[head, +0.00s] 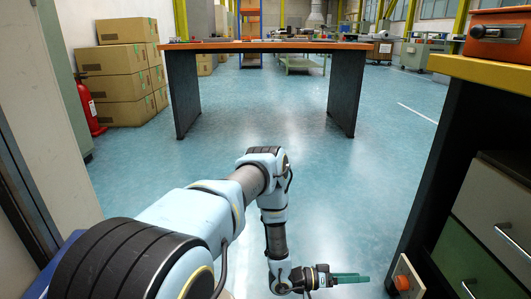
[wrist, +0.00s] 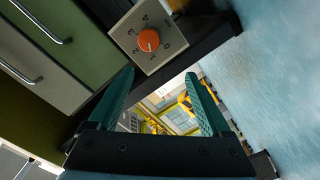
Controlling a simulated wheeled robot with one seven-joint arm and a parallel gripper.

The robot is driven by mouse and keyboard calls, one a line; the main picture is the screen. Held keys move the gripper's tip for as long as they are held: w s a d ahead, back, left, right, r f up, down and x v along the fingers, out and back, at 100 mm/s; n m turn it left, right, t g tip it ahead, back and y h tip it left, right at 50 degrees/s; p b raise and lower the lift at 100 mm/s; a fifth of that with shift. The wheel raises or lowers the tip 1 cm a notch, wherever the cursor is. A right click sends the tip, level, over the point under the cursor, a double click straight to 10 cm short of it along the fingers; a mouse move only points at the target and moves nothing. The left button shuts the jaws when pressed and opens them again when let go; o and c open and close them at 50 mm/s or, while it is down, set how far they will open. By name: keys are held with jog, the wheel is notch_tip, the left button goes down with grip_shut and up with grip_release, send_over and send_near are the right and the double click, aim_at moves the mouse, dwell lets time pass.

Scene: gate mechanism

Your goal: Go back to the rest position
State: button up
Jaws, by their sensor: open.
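My gripper (head: 352,278) is low at the right of the head view, its green fingers pointing right. In the wrist view, the two green fingers of my gripper (wrist: 160,80) stand apart with nothing between them. An orange knob (wrist: 148,40) on a pale numbered plate (wrist: 133,25) lies just beyond the fingers, apart from them. The knob also shows in the head view (head: 402,283), a little right of the fingertips. My arm reaches forward and down from the lower left.
A workbench with drawers (head: 490,205) stands close on the right, with an orange box (head: 500,35) on top. A dark-legged table (head: 262,46) stands ahead. Cardboard boxes (head: 120,85) and a red extinguisher (head: 90,108) are at left. The blue floor (head: 330,190) between is clear.

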jog(key=w+a+r+t+y+p, duration=0.15)
jog(key=w+a+r+y, duration=0.3)
jog(key=w, duration=0.45)
jog(key=w+a+r+t+y, duration=0.3)
jog(key=w+r, duration=0.3)
jog(key=w, duration=0.2)
jog(key=w+a+r+n+t+y+p, duration=0.1)
jog(key=w+a+r+n+t+y, duration=0.15)
jog(key=a+r+y, duration=0.9)
jog(key=s+a+r+n+g+h+p, duration=0.15)
jog(key=s+a+r+n+g, duration=0.35)
jog(key=s+a+r, duration=1.25)
notch_tip(320, 180, up, 37)
jog(key=s+a+p, duration=0.1)
jog(key=p, duration=3.7)
jog(key=shift+s+a+n+t, duration=0.3)
jog(key=shift+a+n, duration=0.05)
jog(key=shift+f, duration=0.15)
